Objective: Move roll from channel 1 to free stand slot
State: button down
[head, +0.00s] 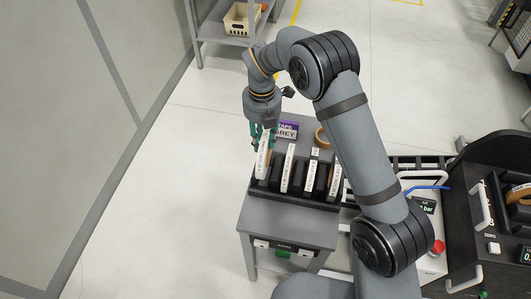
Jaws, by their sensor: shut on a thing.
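My gripper (262,136) points down over the left end of the dark stand (292,200). Its teal fingers are shut on a tape roll (263,160) with a white label strip. This roll is upright at the leftmost slot of the stand; I cannot tell whether it rests on the slot's bottom. To its right, more upright rolls with white labels stand in the slots, among them one (287,168) beside it and one (334,181) at the right end. The channels are not clearly identifiable; a brown roll (520,194) shows in the black machine at the right edge.
The stand sits on a small grey table (285,229). Behind it are a purple tape sign (288,130) and a tan roll (322,138). The black machine (478,160) with handles fills the right. A shelf with a cream crate (240,20) is at the back. Floor at left is clear.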

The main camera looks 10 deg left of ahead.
jog(key=shift+a+f, duration=0.1)
jog(key=shift+f, duration=0.3)
jog(key=f, duration=0.2)
jog(key=f+p, duration=0.1)
jog(key=shift+d+f, duration=0.25)
jog(key=shift+f, duration=0.05)
jog(key=shift+w+a+f, duration=0.1)
jog(key=shift+f, duration=0.1)
jog(key=shift+f, duration=0.3)
jog(key=c, duration=1.3)
grip_release()
jog(key=shift+c, duration=0.2)
jog(key=shift+r, duration=0.1)
